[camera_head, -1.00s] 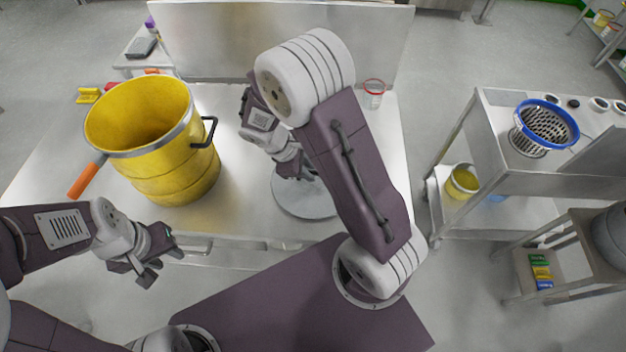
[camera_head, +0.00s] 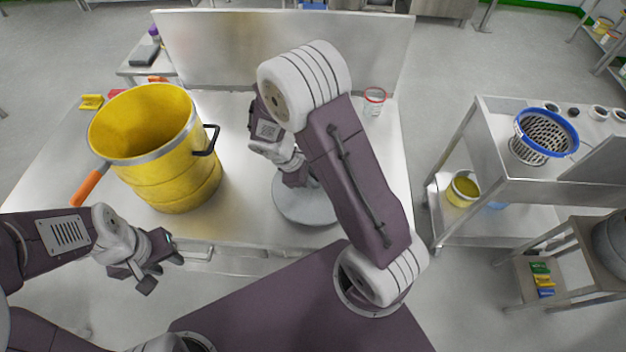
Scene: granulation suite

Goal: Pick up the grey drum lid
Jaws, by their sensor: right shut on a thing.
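The grey drum lid (camera_head: 298,209) is a round grey disc at the front middle of the steel table, partly hidden behind my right arm. My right gripper (camera_head: 305,184) reaches down over the lid and is shut on it; its fingertips are mostly hidden by the arm. I cannot tell whether the lid is clear of the table. The yellow drum (camera_head: 170,185) stands open, with no lid on it, to the left of the lid. My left gripper (camera_head: 163,274) hangs in front of the table's edge, apart from everything, with its fingers spread and empty.
An orange handle (camera_head: 90,186) lies at the drum's left side. A red-rimmed clear beaker (camera_head: 374,103) stands at the table's back right. A steel backboard (camera_head: 220,50) closes the rear. A bench at right holds a blue-rimmed sieve basket (camera_head: 543,140).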

